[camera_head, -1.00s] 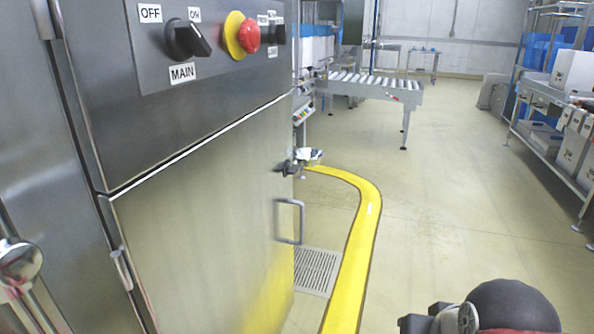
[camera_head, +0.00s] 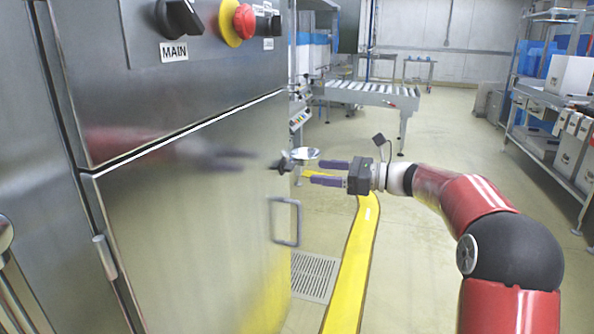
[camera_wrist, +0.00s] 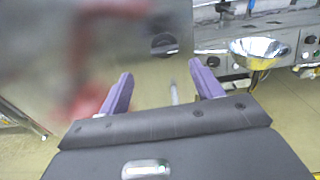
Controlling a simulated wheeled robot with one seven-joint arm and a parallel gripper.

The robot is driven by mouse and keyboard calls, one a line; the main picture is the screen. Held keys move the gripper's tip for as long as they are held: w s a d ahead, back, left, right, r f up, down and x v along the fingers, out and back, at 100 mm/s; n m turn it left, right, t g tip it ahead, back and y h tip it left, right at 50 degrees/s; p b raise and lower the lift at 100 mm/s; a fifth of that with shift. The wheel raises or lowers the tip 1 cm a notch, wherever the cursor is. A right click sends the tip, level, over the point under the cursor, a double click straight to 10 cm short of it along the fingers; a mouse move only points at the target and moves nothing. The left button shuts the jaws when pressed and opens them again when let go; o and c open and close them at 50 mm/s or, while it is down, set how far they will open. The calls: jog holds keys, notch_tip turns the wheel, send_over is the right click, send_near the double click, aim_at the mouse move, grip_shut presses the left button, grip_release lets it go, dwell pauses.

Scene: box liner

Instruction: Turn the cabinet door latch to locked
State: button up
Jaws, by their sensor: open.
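The steel cabinet door (camera_head: 190,220) stands closed at the left in the head view. Its dark latch knob (camera_head: 283,166) is at the door's upper right edge, above the D-shaped handle (camera_head: 285,222). In the wrist view the latch (camera_wrist: 164,44) is a round dark knob with a bar lying about level. My gripper (camera_head: 318,172) is open, with two purple fingers pointing left toward the latch. The fingers are apart from it, just to its right in the head view. In the wrist view my gripper (camera_wrist: 160,82) has nothing between its fingertips, and the latch lies beyond them.
A shiny metal bowl-like part (camera_wrist: 258,50) is right of the latch in the wrist view. Above the door are a MAIN switch (camera_head: 180,16) and a red emergency button (camera_head: 243,20). A roller conveyor (camera_head: 370,93) stands farther back. The floor right of the cabinet is open.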

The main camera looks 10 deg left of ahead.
aim_at(294, 166)
jog(key=x, duration=0.7)
jog(key=shift+w+a+r, duration=0.25)
jog(key=shift+w+a, duration=0.05)
jog(key=shift+w, duration=0.2)
jog(key=shift+c, duration=0.3)
jog(key=c, duration=0.9)
